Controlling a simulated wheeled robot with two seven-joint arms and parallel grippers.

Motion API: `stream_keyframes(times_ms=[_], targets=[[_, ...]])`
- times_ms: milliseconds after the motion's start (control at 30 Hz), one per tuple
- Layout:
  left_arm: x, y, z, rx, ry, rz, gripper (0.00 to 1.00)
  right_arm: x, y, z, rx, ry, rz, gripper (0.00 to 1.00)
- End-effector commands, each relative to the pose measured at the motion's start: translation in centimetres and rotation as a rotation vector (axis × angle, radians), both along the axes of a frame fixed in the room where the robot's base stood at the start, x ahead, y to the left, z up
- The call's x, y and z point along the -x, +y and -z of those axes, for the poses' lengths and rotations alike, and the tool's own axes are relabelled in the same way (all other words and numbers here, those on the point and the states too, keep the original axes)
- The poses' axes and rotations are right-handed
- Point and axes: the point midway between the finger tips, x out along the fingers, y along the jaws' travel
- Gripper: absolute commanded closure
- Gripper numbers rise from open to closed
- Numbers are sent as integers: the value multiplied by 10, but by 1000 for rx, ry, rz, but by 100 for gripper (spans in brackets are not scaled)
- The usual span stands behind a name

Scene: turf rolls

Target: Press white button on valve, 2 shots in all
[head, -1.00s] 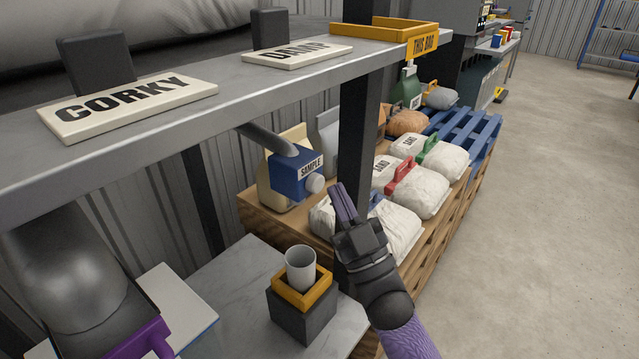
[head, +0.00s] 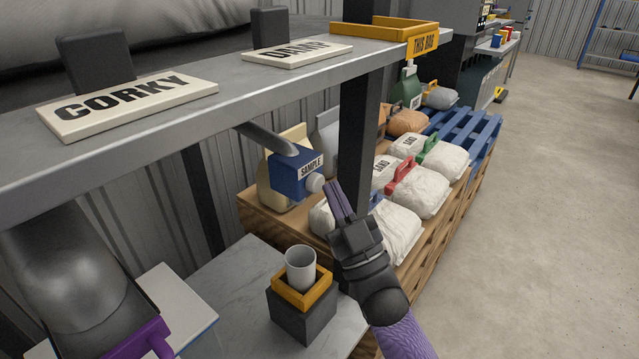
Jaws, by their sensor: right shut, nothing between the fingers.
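The valve is a blue box (head: 291,178) marked SAMPLE on the end of a grey pipe (head: 266,138). Its round white button (head: 315,183) faces right. My right gripper (head: 334,187) is shut and empty, with its fingertips just right of the button. I cannot tell whether they touch it. A light grey cup (head: 301,268) stands upright in a yellow-rimmed dark holder (head: 305,311), below the valve. Its inside is only partly visible. My left gripper is not in view.
A metal shelf (head: 220,108) with CORKY (head: 135,103) and DAMP (head: 297,52) plates runs above the valve. A dark post (head: 358,135) stands behind my right gripper. Sand bags (head: 420,190) lie on pallets to the right. The floor at right is clear.

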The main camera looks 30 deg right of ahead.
Motion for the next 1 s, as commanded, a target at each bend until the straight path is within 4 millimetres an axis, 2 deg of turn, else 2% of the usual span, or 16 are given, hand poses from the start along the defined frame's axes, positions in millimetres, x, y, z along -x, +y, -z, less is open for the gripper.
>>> stream_keyframes(times_ms=[367,1000], targets=[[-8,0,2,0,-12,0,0,-1,0,0,0,0,0,100],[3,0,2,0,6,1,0,-8,3,0,-1,0,1,100]])
